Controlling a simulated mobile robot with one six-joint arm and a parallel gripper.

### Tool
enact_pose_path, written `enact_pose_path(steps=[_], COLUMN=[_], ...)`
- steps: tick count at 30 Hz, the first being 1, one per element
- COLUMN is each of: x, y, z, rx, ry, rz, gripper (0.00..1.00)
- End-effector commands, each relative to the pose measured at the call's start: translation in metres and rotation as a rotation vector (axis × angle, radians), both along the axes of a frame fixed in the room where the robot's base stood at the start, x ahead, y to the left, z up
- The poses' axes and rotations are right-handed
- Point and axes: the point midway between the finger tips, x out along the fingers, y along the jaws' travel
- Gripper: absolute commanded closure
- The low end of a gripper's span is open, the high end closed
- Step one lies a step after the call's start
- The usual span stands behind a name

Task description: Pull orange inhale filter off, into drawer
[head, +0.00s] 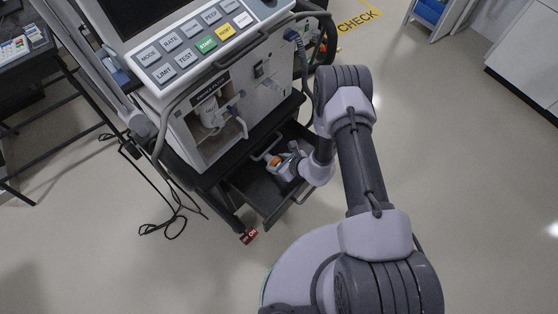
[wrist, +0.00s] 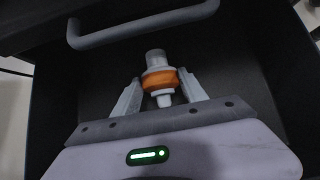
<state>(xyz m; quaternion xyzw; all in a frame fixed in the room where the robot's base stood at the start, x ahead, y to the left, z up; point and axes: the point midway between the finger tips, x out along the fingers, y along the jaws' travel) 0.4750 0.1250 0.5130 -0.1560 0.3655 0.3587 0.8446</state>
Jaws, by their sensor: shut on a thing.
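The orange inhale filter (wrist: 160,79) is an orange disc with pale grey ports at both ends. My gripper (wrist: 160,92) is shut on it, one finger on each side, in the wrist view. In the head view the orange filter (head: 275,160) shows at my gripper (head: 279,162), over the open drawer (head: 251,202) under the ventilator (head: 222,100). The dark drawer interior lies behind the filter in the wrist view. I cannot tell whether the filter touches the drawer floor.
The drawer's grey bar handle (wrist: 145,24) crosses the top of the wrist view. Black cables (head: 172,214) lie on the floor at left. The floor at right is mostly clear.

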Motion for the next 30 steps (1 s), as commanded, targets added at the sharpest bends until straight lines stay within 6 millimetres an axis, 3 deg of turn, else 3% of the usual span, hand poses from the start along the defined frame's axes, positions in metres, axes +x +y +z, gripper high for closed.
enact_pose_path(steps=[5,6,9,20,23,30], x=[-0.001,-0.001,-0.001,-0.002,-0.009,-0.038], y=[0.000,0.000,0.000,-0.002,-0.009,-0.040], z=[-0.001,-0.001,-0.001,0.003,0.015,0.063], rx=[-0.002,-0.001,-0.001,-0.001,-0.001,-0.001], ry=[0.003,0.003,0.003,0.003,0.004,0.005], rz=[0.001,0.001,0.001,0.000,-0.001,-0.005], gripper=[1.00,0.46,0.27,0.25,0.25,0.25])
